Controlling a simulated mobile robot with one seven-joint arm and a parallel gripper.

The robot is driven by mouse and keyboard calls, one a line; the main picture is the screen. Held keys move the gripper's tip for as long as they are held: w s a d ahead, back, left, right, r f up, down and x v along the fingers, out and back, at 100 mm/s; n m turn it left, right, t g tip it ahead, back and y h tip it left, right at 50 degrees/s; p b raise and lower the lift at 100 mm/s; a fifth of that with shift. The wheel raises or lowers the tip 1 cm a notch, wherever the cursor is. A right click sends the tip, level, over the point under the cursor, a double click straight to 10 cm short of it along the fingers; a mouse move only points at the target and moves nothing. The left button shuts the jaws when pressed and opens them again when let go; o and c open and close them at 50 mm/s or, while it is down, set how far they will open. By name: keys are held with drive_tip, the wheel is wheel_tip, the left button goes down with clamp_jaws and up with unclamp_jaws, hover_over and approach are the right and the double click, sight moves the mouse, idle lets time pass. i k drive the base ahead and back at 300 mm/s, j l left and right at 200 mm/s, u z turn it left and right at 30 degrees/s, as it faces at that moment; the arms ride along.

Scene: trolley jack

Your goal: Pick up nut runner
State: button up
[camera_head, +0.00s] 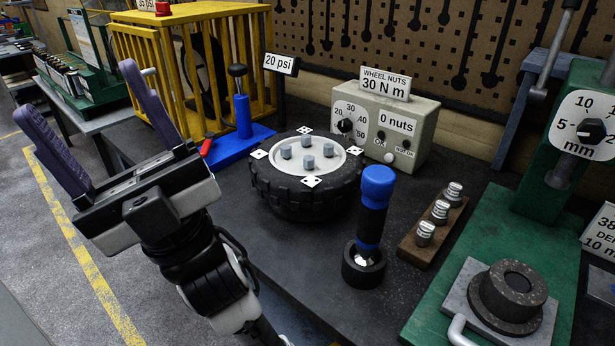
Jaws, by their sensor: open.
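The nut runner (371,212) is a blue-topped, dark-bodied cylindrical tool. It stands upright in a black round holder (364,267) on the dark bench, at the centre right. Its lower tip is partly hidden inside the holder. My gripper (86,125) is at the left, with its two purple fingers wide apart and nothing between them. It is well to the left of the nut runner and apart from it, over the floor beside the bench.
A tyre with wheel studs (306,186) lies left of the nut runner. A wooden block with several sockets (433,229) stands right of it. A torque box (384,125) is behind. A green press (480,290) is at the right, a yellow cage (200,30) at the back left.

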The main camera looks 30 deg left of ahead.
sight(378, 182)
drive_tip(key=k+j+z, duration=0.15)
drive_tip(key=j+z, duration=0.15)
drive_tip(key=j, duration=0.15)
drive_tip(key=k+j+z, duration=0.4)
drive_tip(key=j+z, duration=0.2)
drive_tip(key=j, duration=0.2)
